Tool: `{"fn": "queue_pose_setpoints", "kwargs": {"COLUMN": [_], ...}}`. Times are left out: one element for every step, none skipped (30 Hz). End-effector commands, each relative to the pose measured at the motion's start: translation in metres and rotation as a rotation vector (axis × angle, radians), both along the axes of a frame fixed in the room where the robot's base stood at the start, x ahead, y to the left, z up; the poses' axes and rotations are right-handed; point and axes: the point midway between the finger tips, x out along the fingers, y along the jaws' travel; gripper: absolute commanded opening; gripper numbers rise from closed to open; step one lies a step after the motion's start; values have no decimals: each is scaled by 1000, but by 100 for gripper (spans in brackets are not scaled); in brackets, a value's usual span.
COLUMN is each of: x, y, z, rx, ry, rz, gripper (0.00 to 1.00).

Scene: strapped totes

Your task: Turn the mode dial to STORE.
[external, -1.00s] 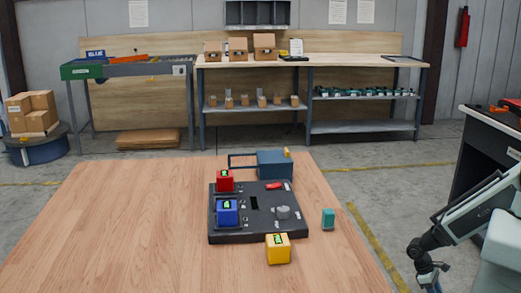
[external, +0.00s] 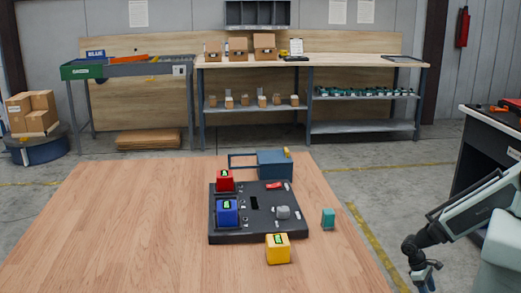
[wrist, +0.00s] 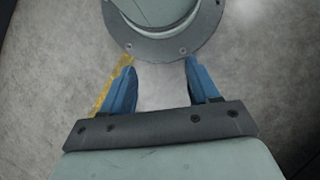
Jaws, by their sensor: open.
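The mode dial (external: 283,212) is a grey round knob on the right part of a black panel (external: 258,234). Its labels are too small to read, so I cannot tell which mode it points to. My gripper (external: 424,279) hangs off the right side of the table, low and well away from the panel. In the wrist view my gripper (wrist: 160,78) has its two blue fingers spread apart with nothing between them; bare floor shows below.
On the panel are a red block (external: 225,181), a blue block (external: 227,212) and a small red part (external: 274,185). A yellow block (external: 278,249) stands at its front, a teal block (external: 328,219) to its right, a blue box (external: 275,165) behind. The table's left is clear.

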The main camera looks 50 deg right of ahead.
Motion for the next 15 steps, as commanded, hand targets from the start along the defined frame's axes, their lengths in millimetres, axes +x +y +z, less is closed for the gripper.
{"fn": "queue_pose_setpoints", "kwargs": {"x": [20,32,48,61,73,90,103,115,132,144,156,173,185,197,214], "y": [-2,-3,-5,-7,-8,-10,-12,-13,-15,-17,-19,-21,-23,-25,-27], "z": [-2,-2,-2,-1,0,2,4,6,9,12,15,19,23,26,32], "rx": [-12,-21,-35,-45,-55,-68,-76,-86,-98,-107,-116,-126,-135,-142,-153], "ry": [-27,-44,-68,-87,-106,-131,-150,-169,-194,-212,-231,-256,-275,-294,-320], "rz": [-12,-21,-33,-43,-54,-69,-80,-90,-105,-117,-129,-145,-157,-168,-185], "gripper": [60,60,60,60,60,60,60,60,60,60,60,60,60,60,60]}}
